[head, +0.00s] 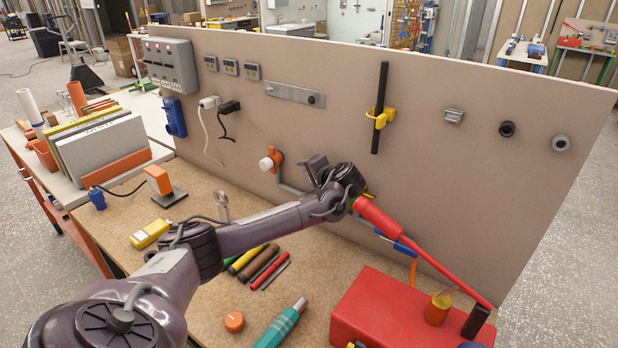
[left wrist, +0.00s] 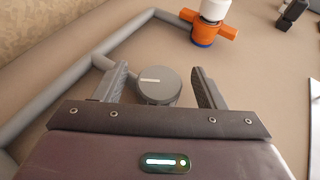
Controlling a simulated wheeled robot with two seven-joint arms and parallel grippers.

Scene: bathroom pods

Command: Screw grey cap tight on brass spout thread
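My left gripper (head: 318,168) is at the panel, just right of the orange valve. A narrow gap seems to show between the cap and each finger. I cannot see the brass spout or its thread. The cap is not clearly visible in the head view. My right gripper is in neither view.
The orange valve (head: 271,160) with a white end is joined to the grey pipe (left wrist: 50,105) near my gripper. Several hand tools lie on the bench below my arm.

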